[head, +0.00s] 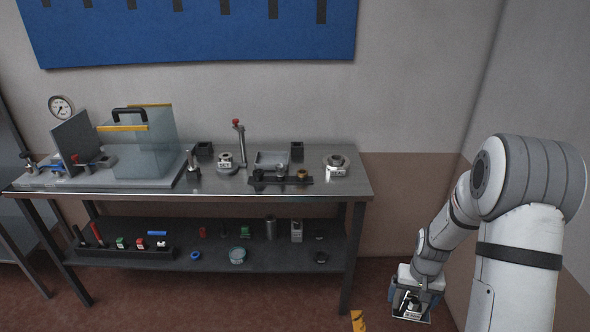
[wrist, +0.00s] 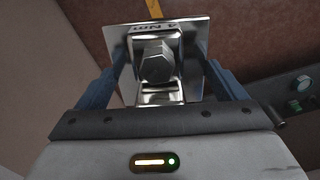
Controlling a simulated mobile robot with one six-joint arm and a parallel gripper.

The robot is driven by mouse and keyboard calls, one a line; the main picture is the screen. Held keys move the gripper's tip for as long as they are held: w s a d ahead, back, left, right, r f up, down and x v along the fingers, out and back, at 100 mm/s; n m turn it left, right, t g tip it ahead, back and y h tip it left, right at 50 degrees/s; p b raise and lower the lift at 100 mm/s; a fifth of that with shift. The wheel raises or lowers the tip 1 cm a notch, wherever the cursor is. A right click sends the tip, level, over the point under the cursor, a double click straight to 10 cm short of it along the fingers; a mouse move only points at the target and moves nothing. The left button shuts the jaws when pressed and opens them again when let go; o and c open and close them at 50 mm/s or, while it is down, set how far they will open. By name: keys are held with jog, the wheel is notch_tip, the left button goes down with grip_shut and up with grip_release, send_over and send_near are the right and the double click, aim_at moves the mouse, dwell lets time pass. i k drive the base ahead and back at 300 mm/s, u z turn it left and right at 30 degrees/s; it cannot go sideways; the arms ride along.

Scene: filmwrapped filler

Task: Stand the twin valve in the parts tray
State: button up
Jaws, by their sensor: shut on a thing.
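My gripper (head: 414,296) hangs low at the right, in front of and apart from the bench. In the wrist view my gripper (wrist: 164,70) has its blue fingers shut on a shiny metal part with a hex head (wrist: 156,63), a square plate and a dark-lettered label. This looks like the twin valve; the held part also shows in the head view (head: 411,310), small and partly covered by the fingers. A shallow grey tray (head: 272,158), probably the parts tray, stands on the bench top toward the right, behind a dark rack. Its inside is hard to make out.
The steel bench (head: 225,190) carries a clear box with a black handle (head: 140,145) at left. A dark rack (head: 281,181) holds knobs before the tray; a round metal fitting (head: 336,165) stands right of it. The lower shelf (head: 210,262) holds several small parts.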

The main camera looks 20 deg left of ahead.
aim_at(272, 162)
jog(key=z, duration=0.7)
jog(key=i, duration=0.15)
jog(key=u, duration=1.65)
jog(key=k, duration=0.35)
jog(key=u, duration=0.25)
